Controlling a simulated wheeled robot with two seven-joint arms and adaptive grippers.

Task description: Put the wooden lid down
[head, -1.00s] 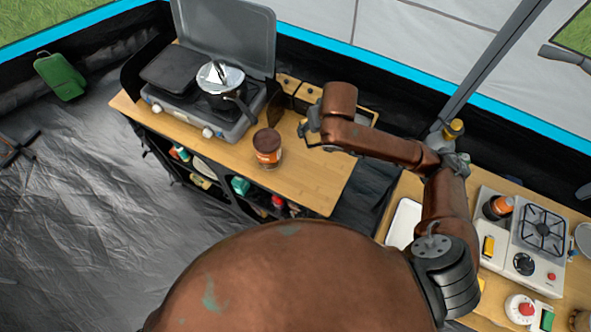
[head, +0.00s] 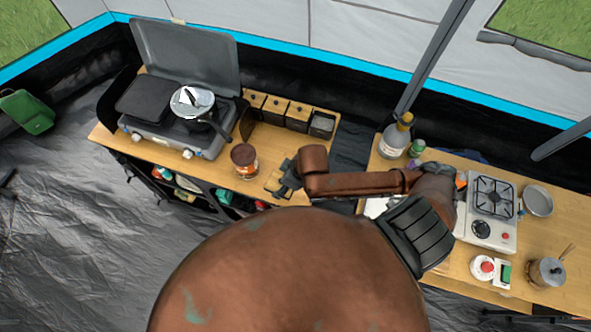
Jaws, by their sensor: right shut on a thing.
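My right gripper (head: 286,180) is at the front right part of the left wooden table, mostly hidden by its own wrist. It is shut on the wooden lid (head: 272,182), a small pale piece showing at its left side. I cannot tell whether the lid touches the tabletop. Behind, a row of dark canisters stands on the table; the rightmost canister (head: 322,124) is open on top, while the others (head: 298,110) wear wooden lids. My left gripper is not in view.
A brown-lidded jar (head: 245,160) stands just left of the gripper. A camping stove (head: 180,130) with a pot (head: 192,101) is at the back left. The right table holds a bottle (head: 395,138) and a white stove (head: 488,212). Bare tabletop (head: 285,147) lies between jar and canisters.

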